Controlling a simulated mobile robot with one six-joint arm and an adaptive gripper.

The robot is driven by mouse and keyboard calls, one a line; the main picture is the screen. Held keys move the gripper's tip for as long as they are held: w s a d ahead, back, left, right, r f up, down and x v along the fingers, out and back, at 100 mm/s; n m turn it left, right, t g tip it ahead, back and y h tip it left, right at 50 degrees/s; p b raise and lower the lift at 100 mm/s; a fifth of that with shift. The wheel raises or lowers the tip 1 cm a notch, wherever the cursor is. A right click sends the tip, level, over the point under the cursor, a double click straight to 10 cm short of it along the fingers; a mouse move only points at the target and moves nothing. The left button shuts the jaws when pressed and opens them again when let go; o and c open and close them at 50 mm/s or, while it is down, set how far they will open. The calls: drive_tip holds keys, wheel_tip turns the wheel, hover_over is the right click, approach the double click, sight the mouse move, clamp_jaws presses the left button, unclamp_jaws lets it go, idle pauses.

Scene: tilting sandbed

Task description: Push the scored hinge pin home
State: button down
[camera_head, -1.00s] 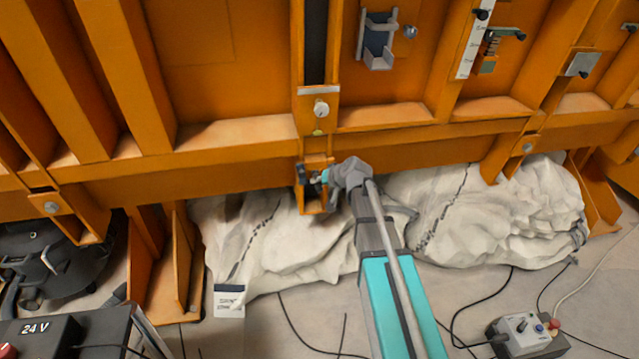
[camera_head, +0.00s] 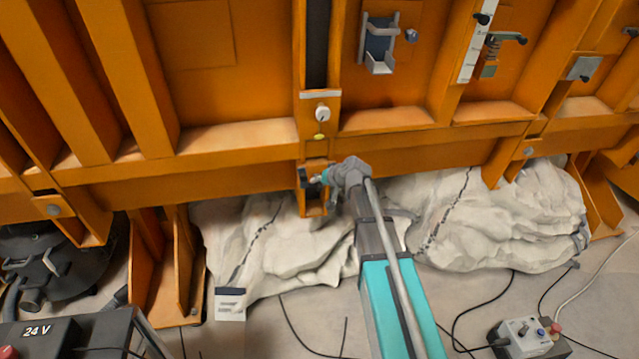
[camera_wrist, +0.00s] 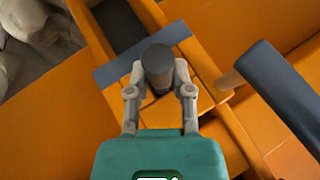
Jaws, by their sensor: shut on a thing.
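A dark grey, round-headed pin (camera_wrist: 157,62) shows between my fingers in the wrist view, over an orange bracket with a blue-grey strip behind it. My gripper (camera_wrist: 158,82) is shut on this pin, one finger on each side. The scored mark does not show, and how deep the pin sits is hidden. In the head view my gripper (camera_head: 314,178) is at the small orange hinge bracket (camera_head: 314,209) below the orange beam. The pin cannot be made out there.
A dark bar (camera_wrist: 284,98) with a pale rod stands close to the right of my gripper in the wrist view. White sacks (camera_head: 450,215) lie behind my arm under the orange frame (camera_head: 230,180). A control box (camera_head: 527,336) with cables is on the floor at right.

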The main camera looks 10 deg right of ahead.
drive_tip(key=shift+w+r, duration=0.1)
drive_tip(key=shift+w, duration=0.4)
drive_tip(key=shift+c, duration=2.2)
unclamp_jaws()
drive_tip(key=o, duration=0.4)
drive_tip(key=shift+o, duration=0.2)
drive_tip(key=s+f+b, duration=0.1)
drive_tip(key=s, duration=0.7)
drive_tip(key=shift+f, duration=0.2)
